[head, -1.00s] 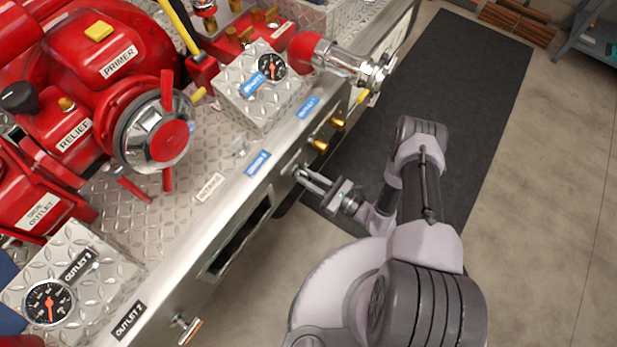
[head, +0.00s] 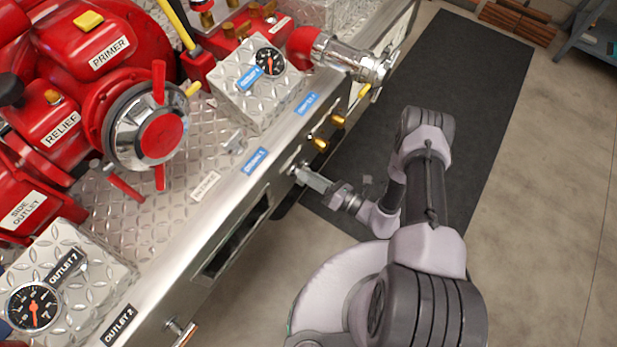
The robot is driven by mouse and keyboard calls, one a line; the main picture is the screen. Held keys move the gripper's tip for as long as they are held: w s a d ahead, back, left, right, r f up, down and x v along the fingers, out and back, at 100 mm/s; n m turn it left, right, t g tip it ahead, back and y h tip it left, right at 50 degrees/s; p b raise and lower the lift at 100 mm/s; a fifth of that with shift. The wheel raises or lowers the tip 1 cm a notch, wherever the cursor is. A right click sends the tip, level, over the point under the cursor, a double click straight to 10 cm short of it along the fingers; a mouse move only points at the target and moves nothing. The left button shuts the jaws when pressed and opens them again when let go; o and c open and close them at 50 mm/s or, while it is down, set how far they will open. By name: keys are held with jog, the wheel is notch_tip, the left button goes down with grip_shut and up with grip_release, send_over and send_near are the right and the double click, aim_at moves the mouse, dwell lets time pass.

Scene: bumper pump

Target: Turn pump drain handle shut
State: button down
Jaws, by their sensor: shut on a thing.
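The red pump (head: 90,110) with its chrome front and red arms sits on the diamond-plate deck at the left. My gripper (head: 303,174) reaches the steel front panel, below the blue label (head: 255,161). It is shut on a small metal drain handle there. The fingers hide most of that handle, so its exact angle cannot be told. Another metal handle (head: 182,332) sticks out of the same panel at the bottom of the picture, apart from my gripper.
Brass knobs (head: 330,130) stick out of the panel just above my gripper. A chrome outlet with a red elbow (head: 345,60) overhangs beyond them. A dark slot (head: 235,240) opens in the panel. The dark floor mat (head: 450,75) is clear.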

jog(key=shift+f+m+b, duration=0.15)
jog(key=shift+m+b, duration=0.3)
jog(key=shift+m, duration=1.8)
jog(key=shift+f+m+b, duration=0.15)
jog(key=shift+m+b, duration=0.25)
jog(key=shift+m, duration=1.85)
jog(key=c, duration=1.5)
grip_release()
jog(key=shift+d, duration=0.1)
jog(key=p+v, duration=0.4)
jog(key=v, duration=1.3)
jog(key=shift+s+d, duration=0.15)
